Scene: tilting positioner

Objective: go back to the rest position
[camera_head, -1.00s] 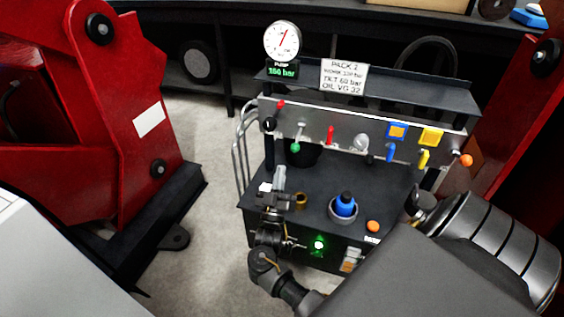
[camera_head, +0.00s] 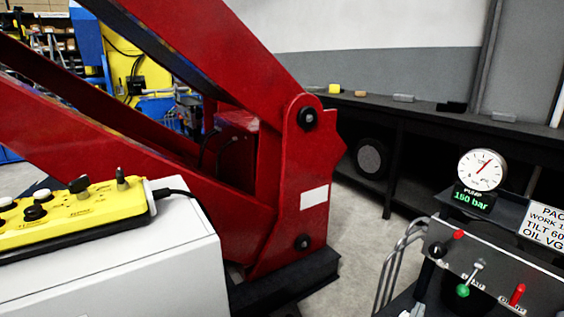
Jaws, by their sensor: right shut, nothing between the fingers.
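Only a small grey tip of my right gripper (camera_head: 417,311) shows at the bottom edge in the head view, in front of the hydraulic power pack's left side. It is shut, with nothing seen held in it. The rest of my right arm is below the picture. My left gripper is not in view.
A red positioner frame (camera_head: 308,165) fills the middle. A yellow control box (camera_head: 80,212) sits on a white cabinet (camera_head: 150,270) at left. Grey floor (camera_head: 355,225) lies between.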

